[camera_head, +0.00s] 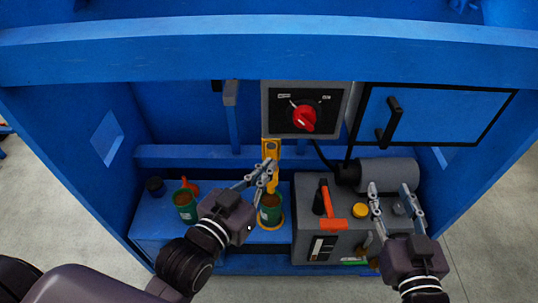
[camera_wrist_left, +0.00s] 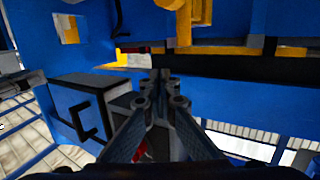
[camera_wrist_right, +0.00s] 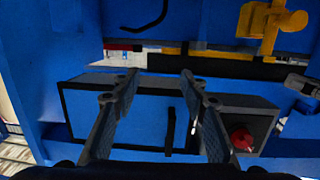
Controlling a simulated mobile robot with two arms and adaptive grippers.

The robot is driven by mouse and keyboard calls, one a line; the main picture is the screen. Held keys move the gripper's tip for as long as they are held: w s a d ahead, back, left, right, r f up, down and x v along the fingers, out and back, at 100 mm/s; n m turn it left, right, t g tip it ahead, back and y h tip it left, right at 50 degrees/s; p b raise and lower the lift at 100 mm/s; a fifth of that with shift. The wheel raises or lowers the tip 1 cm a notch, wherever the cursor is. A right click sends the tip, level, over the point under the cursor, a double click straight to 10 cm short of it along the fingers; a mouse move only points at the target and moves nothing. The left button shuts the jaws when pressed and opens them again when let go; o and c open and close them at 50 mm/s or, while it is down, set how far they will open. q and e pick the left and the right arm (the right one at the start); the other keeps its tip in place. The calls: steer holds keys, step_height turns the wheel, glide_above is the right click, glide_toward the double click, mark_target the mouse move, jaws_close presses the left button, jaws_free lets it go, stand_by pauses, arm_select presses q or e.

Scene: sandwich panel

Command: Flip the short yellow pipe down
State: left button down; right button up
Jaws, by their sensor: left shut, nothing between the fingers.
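A yellow pipe (camera_head: 270,147) stands upright at the middle of the blue panel, behind and above a green can. Part of it is hidden by my left gripper. Yellow pipework also shows at the top of the left wrist view (camera_wrist_left: 185,22) and the right wrist view (camera_wrist_right: 268,24). My left gripper (camera_head: 269,165) is shut and empty, its fingertips in front of the yellow pipe in the head view. I cannot tell whether they touch it. My right gripper (camera_head: 388,188) is open and empty, over the right side of the grey box.
A grey switch box with a red knob (camera_head: 305,118) is above right of the pipe. A blue door with a black handle (camera_head: 389,122) is further right. Green cans (camera_head: 185,205) stand on the blue ledge.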

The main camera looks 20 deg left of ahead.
arm_select(q)
steer(key=s+a+n+g+y+p, duration=0.4)
steer(key=s+g+p, duration=0.7)
steer(key=p, duration=0.8)
steer(key=w+d+r+n+t+p, duration=0.1)
steer(key=w+d+r+n+t, duration=0.1)
steer(key=w, duration=0.5)
step_height(320, 180, up, 3)
steer(key=shift+d+f+n+t+y, duration=0.15)
steer(key=shift+d+n+t+y, duration=0.25)
steer(key=shift+t, duration=0.6)
arm_select(e)
steer(key=s+d+f+g+h, duration=0.1)
steer(key=s+d+f+g, duration=0.2)
steer(key=s+f, duration=0.9)
steer(key=s+d+f+g+h, duration=0.1)
steer(key=s+d+f+g, duration=0.3)
steer(key=s+f, duration=0.9)
steer(key=s+d+f+g+h, duration=0.1)
steer(key=s+d+f+g, duration=0.2)
steer(key=s+f+g, duration=0.5)
steer(key=s+f, duration=0.5)
steer(key=f, duration=0.4)
steer(key=shift+s+d+h, duration=0.15)
steer(key=shift+d+h, duration=0.2)
steer(key=shift+h, duration=0.05)
arm_select(q)
steer(key=shift+w, duration=0.15)
